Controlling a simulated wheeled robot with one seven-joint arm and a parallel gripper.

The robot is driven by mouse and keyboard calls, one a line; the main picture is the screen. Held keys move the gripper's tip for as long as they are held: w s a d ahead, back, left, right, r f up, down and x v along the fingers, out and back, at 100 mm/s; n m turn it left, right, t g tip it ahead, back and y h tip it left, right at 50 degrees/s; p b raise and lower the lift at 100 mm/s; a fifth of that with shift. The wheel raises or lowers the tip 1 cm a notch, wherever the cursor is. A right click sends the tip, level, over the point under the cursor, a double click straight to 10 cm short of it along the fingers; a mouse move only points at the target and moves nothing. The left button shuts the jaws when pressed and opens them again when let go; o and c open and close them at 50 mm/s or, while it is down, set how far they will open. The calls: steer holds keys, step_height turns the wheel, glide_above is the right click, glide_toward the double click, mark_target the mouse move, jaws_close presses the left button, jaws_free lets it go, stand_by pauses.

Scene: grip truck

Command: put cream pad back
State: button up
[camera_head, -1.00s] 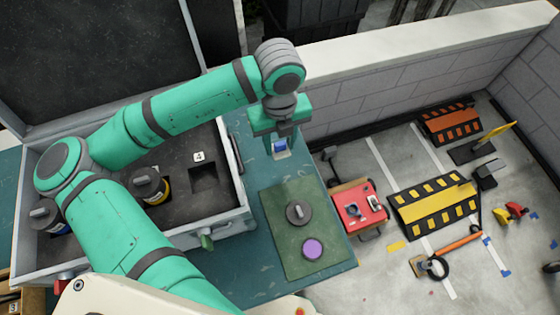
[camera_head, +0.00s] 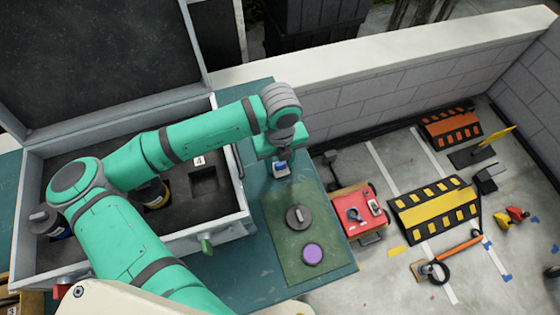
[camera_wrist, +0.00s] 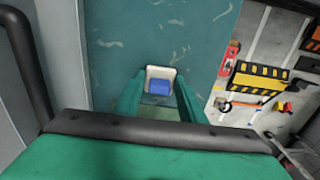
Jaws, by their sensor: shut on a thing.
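The cream pad (camera_wrist: 161,73), with a blue block on its face, is held between the fingertips of my gripper (camera_wrist: 160,88). In the head view my gripper (camera_head: 281,166) is shut on it, above the teal table beside the case and just behind the green mat. A grey open case (camera_head: 232,226) with dark foam stands left of it. A square empty recess (camera_head: 204,181) marked 4 is in the foam. My arm hides part of the foam, so other recesses cannot be fully seen.
The green mat (camera_head: 283,262) bears a grey knobbed piece (camera_head: 299,217) and a purple disc (camera_head: 313,253). A yellow-banded piece (camera_head: 156,196) and a blue-banded piece (camera_head: 48,223) sit in the foam. The case's raised lid (camera_head: 100,60) stands behind. A red cart (camera_head: 360,211) is beyond the table's right edge.

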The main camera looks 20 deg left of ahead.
steer(key=shift+f, duration=0.15)
steer(key=o, duration=1)
step_height(320, 180, up, 12)
steer(key=shift+f, duration=5)
steer(key=shift+f, duration=0.1)
